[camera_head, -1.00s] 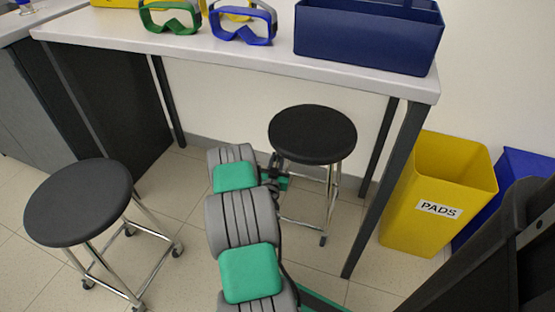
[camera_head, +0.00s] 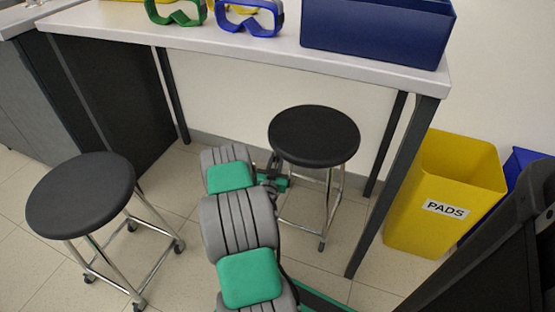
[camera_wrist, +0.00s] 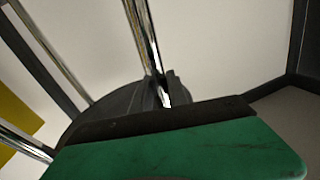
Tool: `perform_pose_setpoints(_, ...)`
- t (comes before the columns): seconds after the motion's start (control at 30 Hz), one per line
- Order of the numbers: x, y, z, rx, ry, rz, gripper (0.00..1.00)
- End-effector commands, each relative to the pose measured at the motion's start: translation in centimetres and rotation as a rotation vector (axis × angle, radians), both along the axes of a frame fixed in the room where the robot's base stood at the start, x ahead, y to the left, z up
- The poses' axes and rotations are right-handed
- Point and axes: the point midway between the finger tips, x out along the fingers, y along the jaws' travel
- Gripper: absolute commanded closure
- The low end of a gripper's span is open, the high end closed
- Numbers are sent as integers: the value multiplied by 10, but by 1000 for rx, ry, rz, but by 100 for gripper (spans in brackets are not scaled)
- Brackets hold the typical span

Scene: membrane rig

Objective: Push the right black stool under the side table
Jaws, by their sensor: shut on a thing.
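The right black stool (camera_head: 314,135) stands upright on chrome legs, between the side table's right-hand legs and my arm. Its round seat shows whole below the front edge of the white side table (camera_head: 240,52); how far it is under the top is hard to tell. My gripper (camera_wrist: 163,88) is shut on a chrome leg (camera_wrist: 143,35) of this stool. In the wrist view the dark underside of the seat (camera_wrist: 88,115) shows behind the green gripper body. In the head view my arm hides part of the gripper and the stool's left legs.
Another black stool (camera_head: 80,195) stands at the left front. A yellow PADS bin (camera_head: 445,190) and a blue bin stand right of the table. Goggles (camera_head: 250,18) and a dark blue box (camera_head: 375,35) sit on the table. A dark table leg (camera_head: 392,185) stands close right of the stool.

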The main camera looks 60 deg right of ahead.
Motion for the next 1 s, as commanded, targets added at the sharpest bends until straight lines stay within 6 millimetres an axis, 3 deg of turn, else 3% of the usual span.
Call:
perform_pose_setpoints(0.2,-2,12,-1,0,-1,-4,100)
perform_pose_setpoints(0.5,-3,14,0,-2,1,-6,100)
perform_pose_setpoints(0.53,-3,14,0,-2,1,-6,79)
perform_pose_setpoints(0.8,-5,12,0,-1,0,-12,56)
perform_pose_setpoints(1.0,-5,12,0,0,0,-13,55)
